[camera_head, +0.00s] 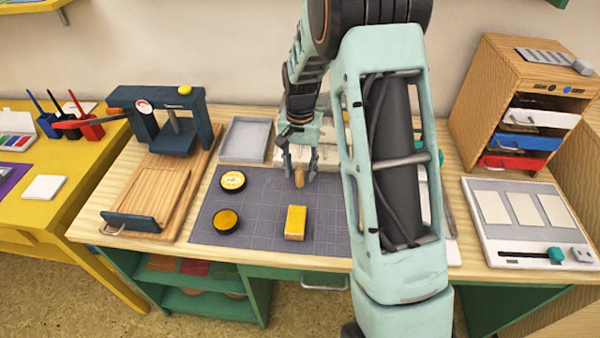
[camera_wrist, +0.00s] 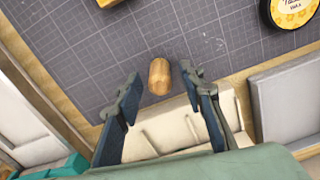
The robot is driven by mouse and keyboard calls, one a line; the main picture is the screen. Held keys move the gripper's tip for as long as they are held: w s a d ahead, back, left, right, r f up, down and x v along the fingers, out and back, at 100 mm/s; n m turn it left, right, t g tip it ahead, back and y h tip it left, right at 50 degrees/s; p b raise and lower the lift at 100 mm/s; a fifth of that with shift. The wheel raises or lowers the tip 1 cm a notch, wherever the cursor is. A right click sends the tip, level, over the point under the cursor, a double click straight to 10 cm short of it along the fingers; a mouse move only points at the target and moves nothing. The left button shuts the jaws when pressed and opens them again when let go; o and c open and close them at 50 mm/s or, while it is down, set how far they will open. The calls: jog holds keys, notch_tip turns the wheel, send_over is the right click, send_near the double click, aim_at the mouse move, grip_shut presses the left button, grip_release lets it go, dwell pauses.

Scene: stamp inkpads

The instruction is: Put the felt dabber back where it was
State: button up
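The felt dabber, a small tan wood-coloured cylinder (camera_head: 299,178), is at the back part of the grey cutting mat (camera_head: 262,240). It also shows in the wrist view (camera_wrist: 159,77), close to the fingertips. My gripper (camera_head: 302,177) points down over it. In the wrist view my gripper (camera_wrist: 160,78) is open, with one finger on each side of the dabber and a gap on both sides. Whether the dabber's lower end touches the mat is hard to tell. A cream slotted rack (camera_wrist: 170,128) lies behind the dabber, partly hidden by my gripper.
A grey tray (camera_head: 246,139) is behind the mat. A stamping press (camera_head: 160,120) stands left, a small drawer cabinet (camera_head: 513,90) right.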

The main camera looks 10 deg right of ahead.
aim_at(300, 168)
notch_tip(300, 168, up, 10)
jog(key=shift+s+r+p, duration=0.1)
jog(key=shift+r+p, duration=0.15)
jog(key=shift+p, duration=0.2)
